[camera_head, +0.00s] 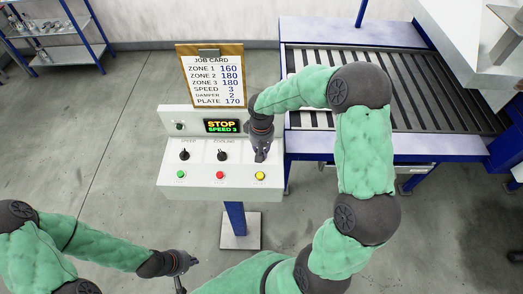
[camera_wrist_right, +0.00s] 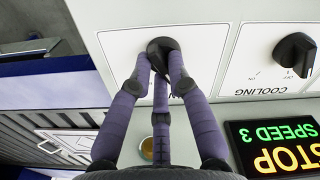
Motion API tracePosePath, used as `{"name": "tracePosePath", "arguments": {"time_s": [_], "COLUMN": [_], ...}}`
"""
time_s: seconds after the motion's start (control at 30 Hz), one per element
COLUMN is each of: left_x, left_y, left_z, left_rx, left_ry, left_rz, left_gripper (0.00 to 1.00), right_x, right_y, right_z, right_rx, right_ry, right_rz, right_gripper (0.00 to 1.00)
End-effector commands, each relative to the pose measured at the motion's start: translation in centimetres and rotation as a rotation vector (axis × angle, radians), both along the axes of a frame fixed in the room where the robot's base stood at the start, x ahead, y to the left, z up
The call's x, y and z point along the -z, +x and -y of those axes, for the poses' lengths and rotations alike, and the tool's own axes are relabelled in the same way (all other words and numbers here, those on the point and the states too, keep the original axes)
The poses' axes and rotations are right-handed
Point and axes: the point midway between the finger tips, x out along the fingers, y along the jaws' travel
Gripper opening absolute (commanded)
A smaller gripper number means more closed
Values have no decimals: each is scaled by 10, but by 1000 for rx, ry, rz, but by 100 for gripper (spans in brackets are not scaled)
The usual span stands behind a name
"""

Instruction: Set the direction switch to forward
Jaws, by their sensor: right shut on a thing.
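The direction switch is a black rotary knob (camera_wrist_right: 163,48) on a white plate in the right wrist view. Its label is not visible there. In the head view my right gripper (camera_head: 261,155) covers it at the right end of the white control panel (camera_head: 205,190). My right gripper also shows in the wrist view (camera_wrist_right: 160,75), with its purple fingers closed around the knob. The display (camera_head: 222,126) reads STOP and SPEED 3. My left gripper (camera_head: 186,276) is low in the head view, with its fingers apart and empty, away from the panel.
The speed knob (camera_head: 184,155) and cooling knob (camera_head: 222,156) sit left of my right gripper. Green (camera_head: 180,174), red (camera_head: 220,175) and yellow (camera_head: 260,176) buttons line the front. A job card (camera_head: 211,78) stands behind, and a roller conveyor (camera_head: 425,90) is at the right.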

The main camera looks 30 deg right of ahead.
Motion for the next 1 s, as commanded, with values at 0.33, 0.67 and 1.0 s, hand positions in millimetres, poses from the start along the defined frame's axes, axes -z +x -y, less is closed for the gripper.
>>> {"name": "tracePosePath", "arguments": {"time_s": [0.33,0.67,1.0], "left_x": [-1,-1,-1], "left_y": [0,0,0], "left_z": [0,0,0], "left_rx": [0,0,0], "left_ry": [0,0,0], "left_rz": [0,0,0], "left_gripper": [0,0,0], "right_x": [-1,-1,0], "right_y": [1,2,1], "right_z": [0,0,0], "right_rx": [-46,-47,-45], "right_ry": [-1,-1,0], "right_rz": [4,4,2], "right_gripper": [0,30,42]}}
